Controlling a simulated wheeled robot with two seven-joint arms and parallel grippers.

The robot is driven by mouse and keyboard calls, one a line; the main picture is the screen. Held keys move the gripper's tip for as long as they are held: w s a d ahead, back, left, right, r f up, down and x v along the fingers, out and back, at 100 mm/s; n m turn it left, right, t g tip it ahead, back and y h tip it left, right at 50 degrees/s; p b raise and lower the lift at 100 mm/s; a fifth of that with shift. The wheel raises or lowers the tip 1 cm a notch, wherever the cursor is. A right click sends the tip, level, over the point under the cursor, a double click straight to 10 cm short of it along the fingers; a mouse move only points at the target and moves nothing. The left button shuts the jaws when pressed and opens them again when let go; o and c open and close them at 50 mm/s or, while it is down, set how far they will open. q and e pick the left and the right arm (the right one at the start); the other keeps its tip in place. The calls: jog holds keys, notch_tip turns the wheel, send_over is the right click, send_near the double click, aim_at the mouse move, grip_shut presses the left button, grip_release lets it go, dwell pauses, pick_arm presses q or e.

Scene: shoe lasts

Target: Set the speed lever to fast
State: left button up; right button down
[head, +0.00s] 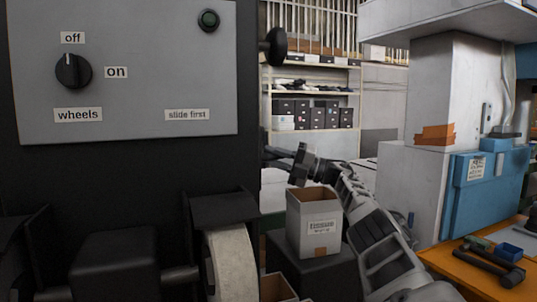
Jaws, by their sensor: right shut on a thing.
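My right gripper (278,158) reaches in from the lower right to the right edge of the dark machine (150,175). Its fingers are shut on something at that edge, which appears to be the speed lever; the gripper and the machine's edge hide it. I cannot read a speed marking or the lever's setting. A black round knob (276,46) sticks out from the machine's side higher up, apart from the gripper. My left gripper is not in view.
The grey panel (140,85) carries a wheels dial (73,71) pointing to off, a "slide first" label (187,115) and a dark green button (208,20). A pale wheel (232,262) sits below. An orange bench (480,285) holds tools.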

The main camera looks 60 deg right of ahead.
jog(key=shift+w, duration=0.1)
dwell(0.5)
jog(key=c, duration=1.3)
grip_release()
jog(key=shift+a, duration=0.1)
jog(key=shift+o, duration=0.2)
jog(key=shift+r, duration=0.1)
